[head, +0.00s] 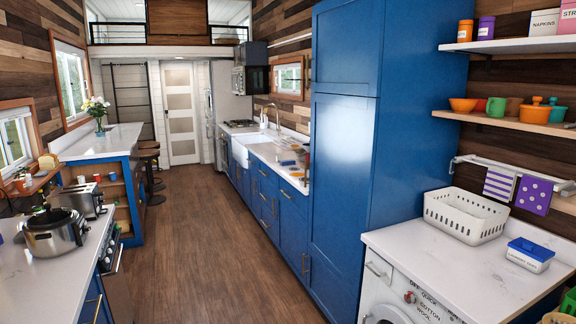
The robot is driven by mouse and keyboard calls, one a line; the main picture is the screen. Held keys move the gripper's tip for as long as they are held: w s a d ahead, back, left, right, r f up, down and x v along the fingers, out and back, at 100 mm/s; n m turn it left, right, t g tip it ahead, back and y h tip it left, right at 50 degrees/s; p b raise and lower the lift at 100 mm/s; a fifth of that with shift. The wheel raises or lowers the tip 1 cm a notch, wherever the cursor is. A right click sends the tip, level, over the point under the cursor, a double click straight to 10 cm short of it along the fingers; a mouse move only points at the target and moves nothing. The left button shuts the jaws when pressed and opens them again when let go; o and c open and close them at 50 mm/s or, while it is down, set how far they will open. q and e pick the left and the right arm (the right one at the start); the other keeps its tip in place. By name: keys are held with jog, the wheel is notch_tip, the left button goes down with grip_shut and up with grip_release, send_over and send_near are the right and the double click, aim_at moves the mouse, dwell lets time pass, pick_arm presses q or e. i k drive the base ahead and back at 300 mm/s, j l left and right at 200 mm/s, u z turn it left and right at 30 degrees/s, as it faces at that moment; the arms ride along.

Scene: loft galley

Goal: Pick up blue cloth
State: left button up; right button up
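I cannot make out for certain which thing is the blue cloth. A small flat blue item (288,163) lies on the far counter to the right of the white sink, too small to tell what it is. A white cloth with dark stripes (499,184) and a purple dotted cloth (537,195) hang from the wall rail at the right. Neither gripper is in view.
A white basket (466,215) and a blue-lidded box (530,254) stand on the washer counter (440,268). A tall blue cabinet (343,190) stands between this counter and the sink counter. A pot (54,238) and toaster stand at left. The wooden floor (205,250) is clear.

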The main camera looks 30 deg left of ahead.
aim_at(289, 162)
jog(key=i+u, duration=0.75)
jog(key=i+j+u, duration=0.2)
jog(key=i+u, duration=0.8)
jog(key=i, duration=1.75)
jog(key=i+z, duration=0.2)
jog(key=i, duration=0.3)
jog(key=i+j+z, duration=0.25)
jog(key=i, duration=0.25)
jog(key=i+j+z, duration=0.2)
jog(key=i, duration=0.3)
jog(key=i+j+z, duration=0.15)
jog(key=i+z, duration=0.15)
jog(key=z, duration=0.15)
jog(key=i+j+z, duration=0.25)
jog(key=z, duration=0.2)
jog(key=i+j+z, duration=0.25)
jog(key=z, duration=0.2)
jog(key=i+j+z, duration=0.15)
jog(key=j+z, duration=0.25)
